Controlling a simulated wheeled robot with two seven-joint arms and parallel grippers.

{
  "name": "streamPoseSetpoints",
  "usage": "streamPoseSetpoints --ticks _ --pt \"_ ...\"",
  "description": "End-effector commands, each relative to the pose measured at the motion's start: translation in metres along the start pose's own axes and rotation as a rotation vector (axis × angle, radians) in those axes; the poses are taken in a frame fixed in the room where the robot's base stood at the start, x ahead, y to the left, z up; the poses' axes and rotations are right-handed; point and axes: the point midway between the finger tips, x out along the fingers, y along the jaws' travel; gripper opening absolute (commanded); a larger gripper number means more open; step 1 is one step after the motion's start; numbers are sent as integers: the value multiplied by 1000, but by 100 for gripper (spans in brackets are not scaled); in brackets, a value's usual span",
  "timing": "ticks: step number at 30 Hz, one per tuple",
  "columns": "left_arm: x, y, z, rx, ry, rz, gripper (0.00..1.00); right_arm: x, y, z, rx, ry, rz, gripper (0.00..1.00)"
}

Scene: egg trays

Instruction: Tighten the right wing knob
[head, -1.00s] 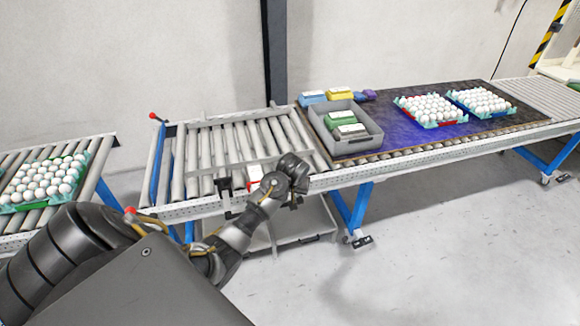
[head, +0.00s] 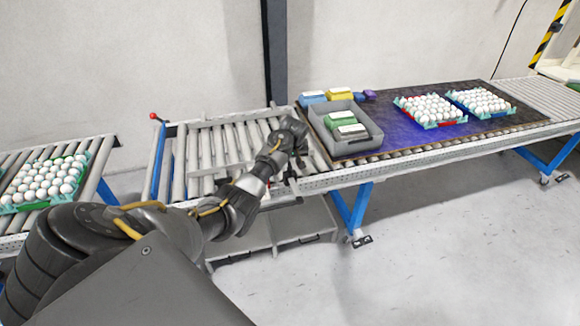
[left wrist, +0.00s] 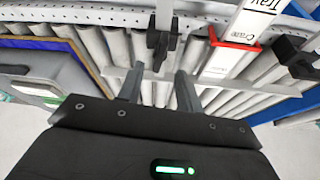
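The right wing knob (left wrist: 163,42) is a black knob on an upright grey post at the rail, at the top middle of the left wrist view. My left gripper (left wrist: 160,72) is open, with its two grey fingers apart and nothing seen between them. The knob lies just ahead of the fingertips, roughly in line with the gap; contact cannot be made out. A second black wing knob (left wrist: 298,57) shows at the right edge of that view. In the head view my left arm reaches over the roller conveyor's front, and its fingers are largely hidden. My right gripper is not in view.
A white label with a red frame (left wrist: 228,60), reading "Crate", stands between the knobs. The grey bin (head: 372,140) with green and white boxes sits right of my arm. Egg trays (head: 428,124) rest farther right; another (head: 72,196) lies at left.

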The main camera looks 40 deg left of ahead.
Motion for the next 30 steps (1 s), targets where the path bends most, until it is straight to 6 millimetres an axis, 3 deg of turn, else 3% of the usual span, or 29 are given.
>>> streamPoseSetpoints --ticks 6,12,26,30 --pt "37 -1 0 -1 -2 -3 36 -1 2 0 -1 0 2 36" --pt "57 -1 0 -1 -1 -2 36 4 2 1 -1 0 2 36" --pt "64 -1 0 0 1 -1 36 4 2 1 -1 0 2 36" --pt "64 -1 0 0 1 -1 17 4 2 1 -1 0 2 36"
